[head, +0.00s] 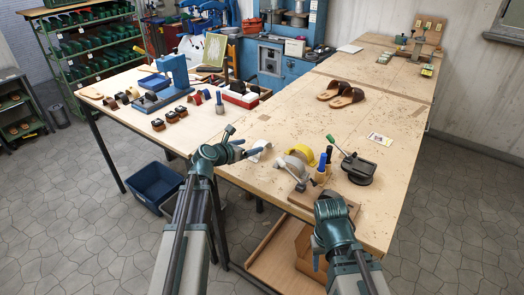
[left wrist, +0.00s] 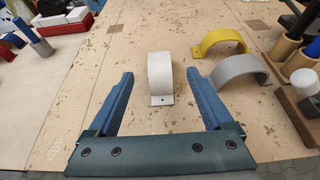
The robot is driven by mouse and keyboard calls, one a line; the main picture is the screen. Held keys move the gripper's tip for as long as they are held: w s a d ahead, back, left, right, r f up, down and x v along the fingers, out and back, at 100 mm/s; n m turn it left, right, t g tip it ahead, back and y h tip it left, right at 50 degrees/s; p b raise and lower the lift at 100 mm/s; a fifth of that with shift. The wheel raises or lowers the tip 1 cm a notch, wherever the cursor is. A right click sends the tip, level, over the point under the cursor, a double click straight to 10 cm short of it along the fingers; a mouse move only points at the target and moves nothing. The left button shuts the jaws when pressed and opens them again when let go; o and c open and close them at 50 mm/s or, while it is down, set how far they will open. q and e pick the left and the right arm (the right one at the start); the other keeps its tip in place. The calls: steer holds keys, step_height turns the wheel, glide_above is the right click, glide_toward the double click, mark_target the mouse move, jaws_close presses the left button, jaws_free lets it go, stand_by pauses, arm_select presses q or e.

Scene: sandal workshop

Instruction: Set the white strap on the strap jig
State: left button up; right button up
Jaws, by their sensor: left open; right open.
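The white strap (left wrist: 160,72) stands as an arch on the table, with a flat holed tab at its near end. It also shows in the head view (head: 262,147). My left gripper (head: 244,141) is open; in the left wrist view its two blue fingers (left wrist: 164,98) lie either side of the strap's near end, apart from it. The strap jig seems to be the wooden base (head: 302,196) with a pale-knobbed lever, partly hidden by my right arm. My right gripper (head: 331,207) is open and empty over the table's front edge; its fingertips are hard to make out.
A yellow strap (left wrist: 222,40) and a grey strap (left wrist: 240,72) stand right of the white one. Blue-handled tools (head: 325,165) and a black device (head: 357,168) stand further right. Brown sandals (head: 341,94) lie farther back.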

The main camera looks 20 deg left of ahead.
mark_target(261, 143)
arm_select(q)
steer(key=b+x, duration=0.1)
steer(key=x, duration=0.3)
steer(key=shift+w+f, duration=0.1)
steer(key=shift+w, duration=0.05)
steer(key=b+x, duration=0.1)
steer(key=x, duration=0.1)
steer(key=b+x, duration=0.1)
steer(key=x, duration=0.2)
steer(key=shift+f, duration=0.3)
steer(key=shift+r, duration=0.1)
jaws_close()
